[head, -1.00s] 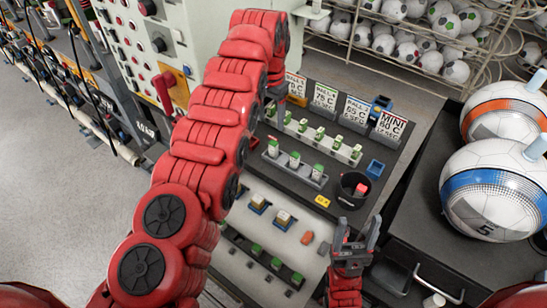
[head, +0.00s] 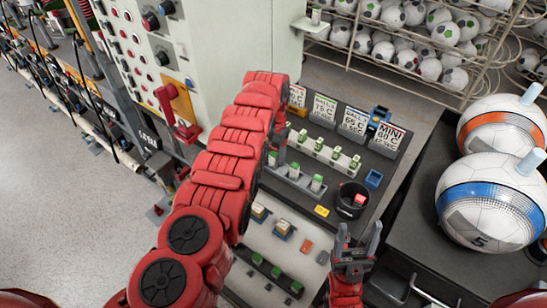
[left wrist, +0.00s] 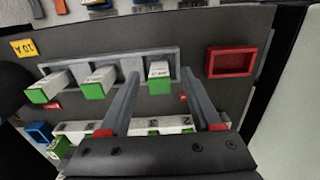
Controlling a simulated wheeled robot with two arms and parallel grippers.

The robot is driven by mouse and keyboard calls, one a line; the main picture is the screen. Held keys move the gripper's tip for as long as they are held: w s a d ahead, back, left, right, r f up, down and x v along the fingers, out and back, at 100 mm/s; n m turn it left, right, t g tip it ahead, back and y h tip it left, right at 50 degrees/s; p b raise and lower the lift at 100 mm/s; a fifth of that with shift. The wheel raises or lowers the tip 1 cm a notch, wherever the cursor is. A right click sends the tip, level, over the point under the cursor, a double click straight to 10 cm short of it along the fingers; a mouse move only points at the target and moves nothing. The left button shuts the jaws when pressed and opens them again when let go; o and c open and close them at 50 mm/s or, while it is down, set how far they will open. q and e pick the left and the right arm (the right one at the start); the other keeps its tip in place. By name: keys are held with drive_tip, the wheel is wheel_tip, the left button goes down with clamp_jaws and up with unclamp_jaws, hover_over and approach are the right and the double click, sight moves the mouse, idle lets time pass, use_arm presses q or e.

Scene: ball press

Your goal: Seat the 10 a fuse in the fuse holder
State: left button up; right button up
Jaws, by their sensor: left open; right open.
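A grey rack (head: 303,190) holds white fuses with green ends; a yellow label (head: 321,211), reading like 10 A in the left wrist view (left wrist: 25,47), lies by one end. My left gripper (head: 279,145) is open over the rack. In the left wrist view, its fingers (left wrist: 162,98) stand either side of one fuse (left wrist: 159,72), with gaps showing. Two more fuses (left wrist: 97,82) (left wrist: 50,87) sit to its left. A red-rimmed rectangular holder (left wrist: 230,61) is at the right; I cannot tell whether it is the fuse holder. My right gripper (head: 358,240) is open and empty.
A longer rack of green-topped pieces (head: 325,150) stands behind, before several printed cards (head: 355,121). The machine cabinet (head: 235,45) rises at the back. Large balls (head: 490,200) sit on the right.

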use_arm(q)
drive_tip(key=shift+f, duration=0.35)
clamp_jaws()
drive_tip(key=shift+r, duration=0.2)
